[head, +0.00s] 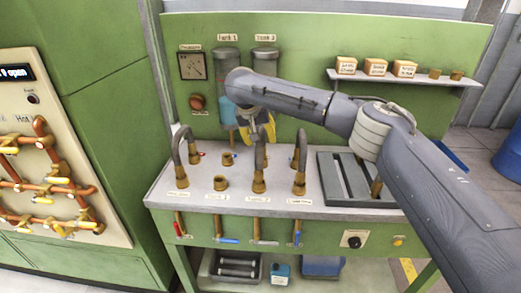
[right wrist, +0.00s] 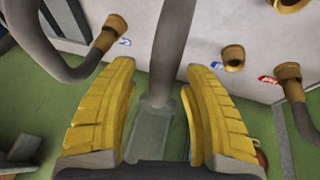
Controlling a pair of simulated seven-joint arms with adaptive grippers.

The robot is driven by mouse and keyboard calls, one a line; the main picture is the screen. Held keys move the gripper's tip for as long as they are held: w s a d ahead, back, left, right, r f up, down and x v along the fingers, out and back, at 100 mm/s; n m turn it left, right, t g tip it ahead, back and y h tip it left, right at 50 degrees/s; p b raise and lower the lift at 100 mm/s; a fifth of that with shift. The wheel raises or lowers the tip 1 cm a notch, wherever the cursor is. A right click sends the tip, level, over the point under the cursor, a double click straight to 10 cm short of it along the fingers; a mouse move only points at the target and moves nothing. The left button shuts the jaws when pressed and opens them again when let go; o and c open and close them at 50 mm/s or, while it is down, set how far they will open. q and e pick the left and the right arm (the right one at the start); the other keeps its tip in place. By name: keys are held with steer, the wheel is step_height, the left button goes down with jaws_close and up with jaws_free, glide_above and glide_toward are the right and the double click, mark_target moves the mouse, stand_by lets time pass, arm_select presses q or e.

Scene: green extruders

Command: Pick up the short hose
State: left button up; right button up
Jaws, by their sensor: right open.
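Three grey hoses with brass ends stand on the green bench: a left curved hose (head: 179,150), a middle hose (head: 260,158) and a right hose (head: 301,152). I cannot tell for sure which one is called short. My right gripper (head: 258,130), with yellow fingers, is at the top of the middle hose. In the right wrist view, my right gripper (right wrist: 163,115) is open, with the middle hose (right wrist: 172,45) between its fingers and a gap on each side. The gripper partly hides the hose top in the head view. My left gripper is not in view.
Empty brass fittings (head: 221,183) sit on the bench top (head: 200,199). Two clear tanks stand behind, one partly hidden by my arm. A grey slotted tray (head: 333,190) is at the right. A shelf (head: 430,79) holds labelled boxes. A pipe panel (head: 84,165) is at the left.

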steer(key=shift+c, duration=0.3)
jaws_close()
stand_by(0.4)
